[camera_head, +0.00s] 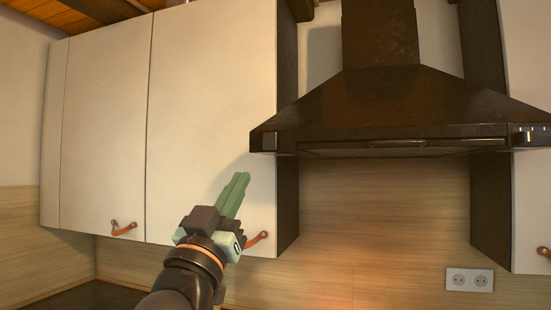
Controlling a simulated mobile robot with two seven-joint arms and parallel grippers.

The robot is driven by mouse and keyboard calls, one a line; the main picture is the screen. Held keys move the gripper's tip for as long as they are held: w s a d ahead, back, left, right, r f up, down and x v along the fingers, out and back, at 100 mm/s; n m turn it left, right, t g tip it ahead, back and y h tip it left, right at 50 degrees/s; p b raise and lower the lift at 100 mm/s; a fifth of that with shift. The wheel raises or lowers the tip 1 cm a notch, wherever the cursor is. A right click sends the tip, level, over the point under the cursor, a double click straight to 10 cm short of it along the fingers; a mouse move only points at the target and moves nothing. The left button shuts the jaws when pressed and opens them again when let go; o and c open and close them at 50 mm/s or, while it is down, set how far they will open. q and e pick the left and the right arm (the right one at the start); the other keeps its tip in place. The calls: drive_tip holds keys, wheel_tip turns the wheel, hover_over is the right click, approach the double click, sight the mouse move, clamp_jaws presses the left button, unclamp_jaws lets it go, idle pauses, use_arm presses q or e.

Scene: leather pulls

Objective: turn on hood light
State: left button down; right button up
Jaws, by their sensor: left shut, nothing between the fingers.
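The dark brown range hood (390,103) hangs on the wall at the right of the head view. A small block of controls (530,135) sits at the right end of its front rim, and a small square piece (269,141) sits at its left end. I cannot tell which is the light switch. My left gripper (239,180) is shut and empty, its green fingers pointing up in front of the white cabinet door, left of and below the hood's left corner. It appears apart from the hood. My right gripper is out of view.
White wall cabinets (211,100) fill the left, with leather pulls (124,229) near their lower edges; another pull (257,240) is just beside my left gripper. Cabinet sides flank the hood. A wall socket (469,280) is at lower right. The space below the hood is clear.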

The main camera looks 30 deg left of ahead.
use_arm(q)
drive_tip(key=shift+s+r, duration=0.15)
drive_tip(key=shift+s, duration=0.05)
drive_tip(key=p, duration=0.4)
approach(269, 142)
wheel_tip(269, 142, up, 4)
drive_tip(key=w, duration=0.3)
drive_tip(key=shift+w+a+p, duration=0.2)
drive_tip(key=shift+a+p, duration=0.1)
drive_tip(key=shift+a, duration=0.1)
drive_tip(key=shift+w+a, duration=0.1)
drive_tip(key=shift+w, duration=0.4)
